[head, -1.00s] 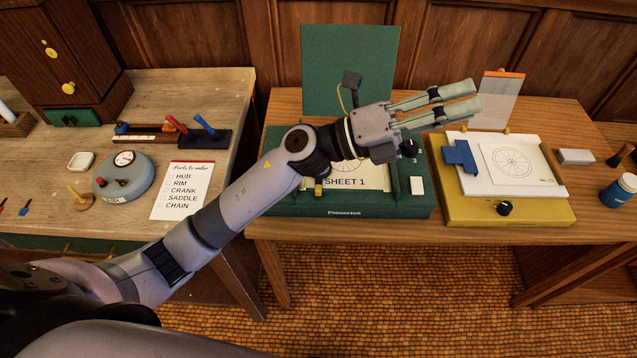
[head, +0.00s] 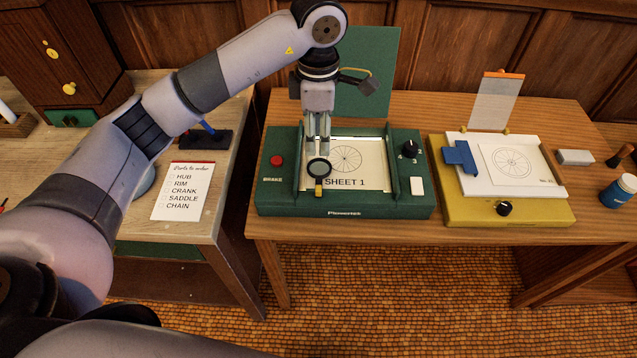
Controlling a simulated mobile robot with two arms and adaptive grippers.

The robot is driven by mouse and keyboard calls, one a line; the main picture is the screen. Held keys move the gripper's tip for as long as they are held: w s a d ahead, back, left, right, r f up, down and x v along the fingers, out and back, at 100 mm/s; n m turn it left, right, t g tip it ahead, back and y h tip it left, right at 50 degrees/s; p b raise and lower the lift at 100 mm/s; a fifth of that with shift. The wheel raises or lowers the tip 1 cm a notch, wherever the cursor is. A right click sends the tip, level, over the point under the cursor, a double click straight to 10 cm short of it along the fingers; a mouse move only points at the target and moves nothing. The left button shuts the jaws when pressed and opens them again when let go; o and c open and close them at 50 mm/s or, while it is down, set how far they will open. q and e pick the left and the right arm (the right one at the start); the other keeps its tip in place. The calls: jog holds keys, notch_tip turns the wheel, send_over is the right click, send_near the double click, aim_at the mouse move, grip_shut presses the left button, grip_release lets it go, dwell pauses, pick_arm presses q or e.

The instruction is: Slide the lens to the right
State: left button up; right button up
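The lens (head: 319,168) is a small round black-rimmed magnifier with a yellow-and-black handle pointing to the front. It sits at the left part of the sheet marked SHEET 1 (head: 370,178), on the green drafting device (head: 390,207). My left gripper (head: 319,152) points straight down, with its fingertips just behind the lens's rim in the picture. Its two fingers look close together, with a narrow gap. I cannot tell whether they touch the lens or how far they are open. My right gripper is not in view.
The green device has a red brake button (head: 277,160), a black knob (head: 409,149) and a white switch (head: 417,186). A yellow board (head: 465,208) stands to its right. A parts card (head: 182,192) lies on the left table. The device's raised lid (head: 375,70) stands behind my gripper.

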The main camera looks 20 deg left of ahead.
aim_at(319, 188)
pick_arm(q)
notch_tip(319, 188, down, 17)
jog(key=p, duration=0.4)
jog(key=shift+r, duration=0.15)
grip_shut()
dwell(0.7)
